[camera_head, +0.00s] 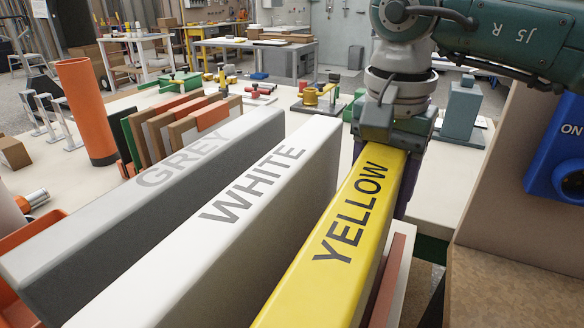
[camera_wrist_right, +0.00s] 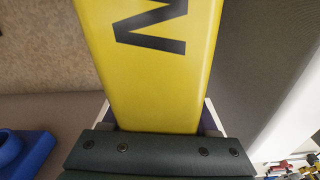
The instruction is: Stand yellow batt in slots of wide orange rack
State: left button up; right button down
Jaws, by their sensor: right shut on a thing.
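The yellow batt (camera_head: 345,235), a long slab lettered YELLOW, stands on edge at centre right in the head view. My right gripper (camera_head: 393,140) is shut on its far end from above. In the right wrist view the yellow batt (camera_wrist_right: 155,70) runs up from between my right gripper's jaws (camera_wrist_right: 160,135). Beside it on the left stand a white batt (camera_head: 250,200) and a grey batt (camera_head: 150,185), both on edge. Orange walls (camera_head: 35,232) show at the lower left; I cannot tell whether they are the wide orange rack. Its slots are not visible. My left gripper is out of view.
A rack of thin panels (camera_head: 170,135) and an orange tube (camera_head: 85,110) stand behind the grey batt. A brown panel (camera_head: 520,150) with a blue switch box (camera_head: 565,150) rises close on the right. A narrow gap separates the white and yellow batts.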

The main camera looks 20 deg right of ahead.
jog(key=shift+f, duration=0.2)
jog(key=shift+c, duration=0.9)
grip_release()
jog(key=r, duration=1.2)
jog(key=shift+s+a+r, duration=0.2)
jog(key=shift+s+a, duration=0.05)
jog(key=shift+a, duration=0.1)
